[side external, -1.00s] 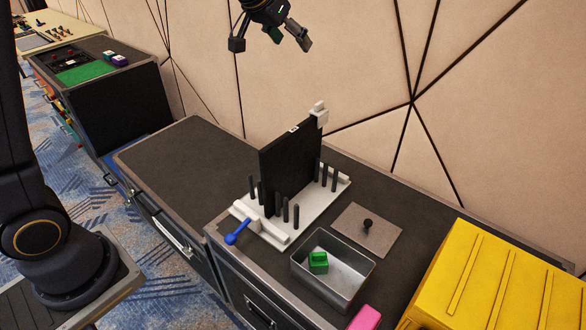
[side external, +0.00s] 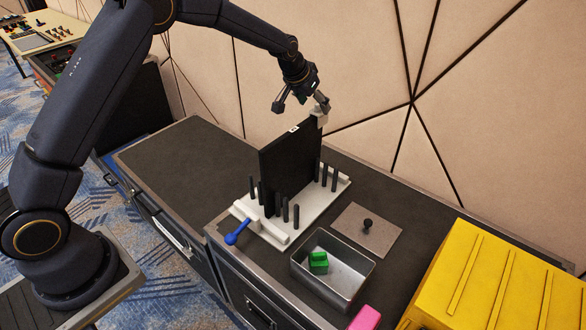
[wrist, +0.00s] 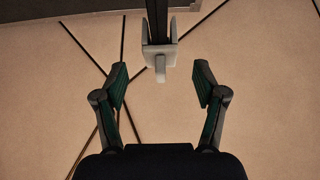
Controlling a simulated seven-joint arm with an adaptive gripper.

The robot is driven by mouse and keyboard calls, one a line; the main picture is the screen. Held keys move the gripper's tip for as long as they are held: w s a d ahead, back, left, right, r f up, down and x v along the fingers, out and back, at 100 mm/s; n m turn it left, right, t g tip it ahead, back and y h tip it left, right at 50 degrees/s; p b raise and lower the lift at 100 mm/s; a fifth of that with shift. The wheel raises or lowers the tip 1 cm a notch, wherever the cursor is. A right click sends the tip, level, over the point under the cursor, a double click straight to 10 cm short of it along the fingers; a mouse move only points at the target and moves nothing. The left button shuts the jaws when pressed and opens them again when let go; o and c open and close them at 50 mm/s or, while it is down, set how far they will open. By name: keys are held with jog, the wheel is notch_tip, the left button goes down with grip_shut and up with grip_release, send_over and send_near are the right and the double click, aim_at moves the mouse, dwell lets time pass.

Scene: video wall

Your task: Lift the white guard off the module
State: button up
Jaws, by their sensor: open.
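The black module (side external: 288,165) stands upright as a thin panel in a white base (side external: 268,232) with several dark posts. The white guard (side external: 320,116) sits on the module's upper right corner, partly hidden by a finger in the side external view. In the wrist view the white guard (wrist: 160,53) straddles the module's edge (wrist: 157,18), with a small tab toward me. My gripper (side external: 302,107) is open and empty, close to the guard. In the wrist view its fingers (wrist: 161,85) are spread on either side of the tab's line, and the guard lies beyond their tips.
A blue lever (side external: 237,233) is at the base's front. A metal tray (side external: 343,284) holds a green block (side external: 318,262). A grey plate (side external: 385,238) with a black knob, a pink block (side external: 366,318) and a yellow case (side external: 505,285) are to the right. The counter's left is clear.

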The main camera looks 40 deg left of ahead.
aim_at(318, 110)
jog(key=x, duration=0.5)
jog(key=shift+w, duration=0.1)
jog(key=c, duration=1.1)
